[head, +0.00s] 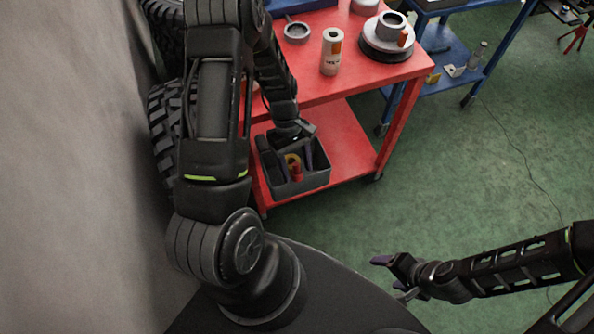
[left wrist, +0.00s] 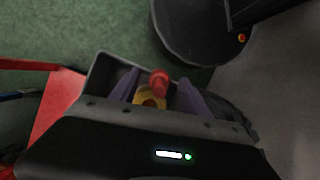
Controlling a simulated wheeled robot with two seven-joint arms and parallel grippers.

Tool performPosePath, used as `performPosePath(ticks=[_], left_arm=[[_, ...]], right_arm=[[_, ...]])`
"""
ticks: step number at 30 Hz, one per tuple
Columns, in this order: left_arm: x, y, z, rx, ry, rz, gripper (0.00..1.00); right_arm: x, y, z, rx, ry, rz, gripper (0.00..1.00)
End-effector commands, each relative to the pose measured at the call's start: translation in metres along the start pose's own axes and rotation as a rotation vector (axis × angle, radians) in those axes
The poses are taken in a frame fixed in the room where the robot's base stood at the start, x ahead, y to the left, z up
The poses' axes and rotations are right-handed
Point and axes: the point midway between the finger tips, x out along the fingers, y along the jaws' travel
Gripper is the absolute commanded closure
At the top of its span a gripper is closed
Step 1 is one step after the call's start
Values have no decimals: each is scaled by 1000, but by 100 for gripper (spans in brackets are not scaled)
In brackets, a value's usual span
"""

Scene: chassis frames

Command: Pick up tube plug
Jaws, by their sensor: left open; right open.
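A small red cylindrical piece (head: 297,172), which looks like the tube plug, is in a dark grey bin (head: 305,184) on the red cart's lower shelf. A yellow ring-like piece (head: 292,159) is right beside it. In the left wrist view the red piece (left wrist: 159,81) and the yellow piece (left wrist: 149,98) show between the purple fingers. My left gripper (head: 289,159) is open and reaches down into the bin, with a finger on either side of these pieces. I cannot tell whether it touches them. My right gripper (head: 385,274) is open and empty over the floor.
The red cart's top (head: 370,83) is above the bin and carries a white canister (head: 331,52), a grey ring (head: 297,32) and a round stacked part (head: 388,40). Large tyres (head: 165,115) stand at the left. A blue cart (head: 445,62) is behind. Green floor is clear at right.

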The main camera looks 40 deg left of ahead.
Motion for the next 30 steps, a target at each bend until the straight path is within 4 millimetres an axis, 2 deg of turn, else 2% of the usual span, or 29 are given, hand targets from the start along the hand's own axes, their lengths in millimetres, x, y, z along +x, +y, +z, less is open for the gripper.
performPosePath(ticks=[19, 30], left_arm=[[3, 0, 0, 0, 1, 1, 46], [3, 0, 0, 0, 1, 1, 77]], right_arm=[[0, 0, 0, 0, 0, 0, 27], [0, 0, 0, 0, 0, 0, 27]])
